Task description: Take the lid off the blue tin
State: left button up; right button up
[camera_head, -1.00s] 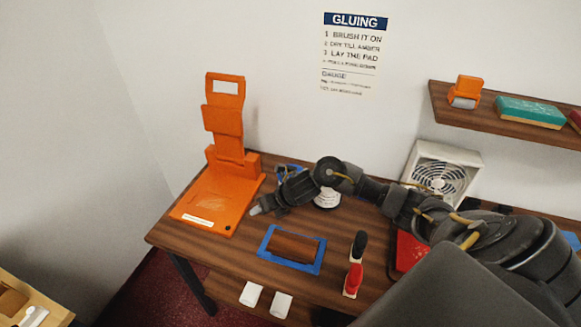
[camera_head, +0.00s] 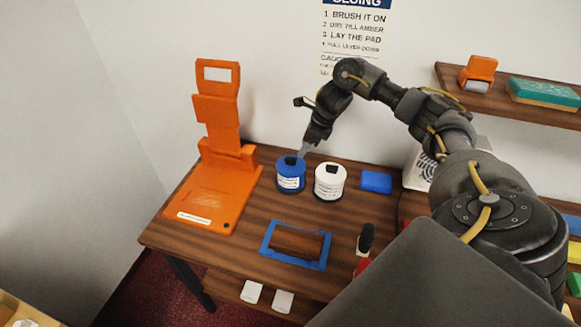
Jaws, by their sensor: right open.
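The blue tin (camera_head: 290,181) stands upright on the wooden counter, right of the orange press. It has a white label and a blue lid (camera_head: 290,162) with a dark knob on top. My right gripper (camera_head: 303,152) is open and points down just above and to the right of the lid's knob. I cannot tell whether its fingertips touch the knob. My left gripper is not in view.
A white tin (camera_head: 329,187) with a dark knob stands close to the right of the blue tin. A blue block (camera_head: 376,181) lies further right. The orange press (camera_head: 212,190) stands left. A blue-framed brown pad (camera_head: 296,243) lies in front.

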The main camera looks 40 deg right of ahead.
aim_at(295, 159)
jog(key=shift+x, duration=0.85)
jog(key=shift+w, duration=0.2)
jog(key=b+x, duration=0.3)
jog(key=x, duration=0.2)
jog(key=shift+a+b, duration=0.15)
jog(key=shift+b, duration=0.15)
jog(key=shift+w, duration=0.1)
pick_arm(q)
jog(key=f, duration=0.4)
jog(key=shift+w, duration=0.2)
pick_arm(e)
jog(key=shift+r, duration=0.1)
jog(key=shift+c, duration=1.3)
grip_shut()
